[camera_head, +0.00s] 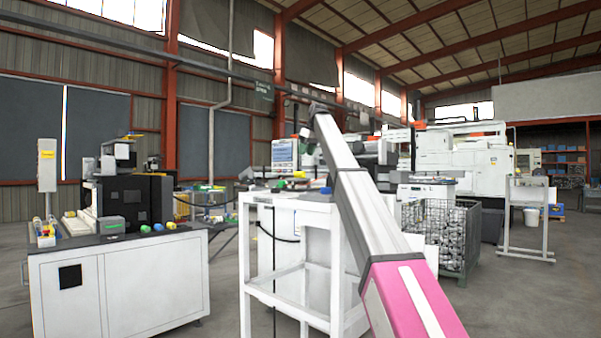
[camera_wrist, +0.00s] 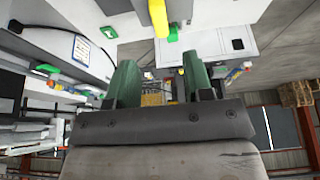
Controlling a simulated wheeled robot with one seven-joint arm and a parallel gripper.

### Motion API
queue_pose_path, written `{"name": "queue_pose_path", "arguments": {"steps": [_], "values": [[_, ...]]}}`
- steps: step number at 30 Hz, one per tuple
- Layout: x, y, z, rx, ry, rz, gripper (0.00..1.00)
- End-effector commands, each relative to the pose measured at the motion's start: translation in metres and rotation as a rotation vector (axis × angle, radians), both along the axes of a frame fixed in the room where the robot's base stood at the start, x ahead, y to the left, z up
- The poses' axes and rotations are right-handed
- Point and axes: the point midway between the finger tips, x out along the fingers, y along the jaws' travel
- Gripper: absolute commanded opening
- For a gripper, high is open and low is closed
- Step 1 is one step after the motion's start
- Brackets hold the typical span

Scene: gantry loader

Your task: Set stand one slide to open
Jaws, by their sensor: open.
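My gripper (camera_wrist: 159,62) shows in the wrist view with its two green fingers spread apart and nothing between them. In the head view my arm reaches up and away past a white frame stand (camera_head: 244,262), and my gripper cannot be made out there. I cannot tell which part is the stand one slide or how it is set. The wrist view is upside down and shows a yellow part (camera_wrist: 158,17) with a small green part (camera_wrist: 173,33) beside it, on white equipment beyond the fingers.
A white cabinet bench (camera_head: 150,285) with a black machine (camera_head: 150,198) and coloured knobs stands at the left. A wire mesh bin (camera_head: 455,235) full of metal parts is right of my arm. Large white machines (camera_head: 465,155) stand behind. Open floor shows at the lower right.

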Motion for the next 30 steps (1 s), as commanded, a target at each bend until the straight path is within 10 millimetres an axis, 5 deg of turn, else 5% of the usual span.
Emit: {"name": "queue_pose_path", "arguments": {"steps": [15,27,28,30], "values": [[0.019,0.025,-0.077,-0.001,0.001,0.0,0.47],[0.023,0.029,-0.09,0.0,0.0,0.0,0.47],[0.023,0.029,-0.09,0.0,0.0,0.0,0.44],[0.023,0.029,-0.089,0.0,0.0,0.0,0.21]]}}
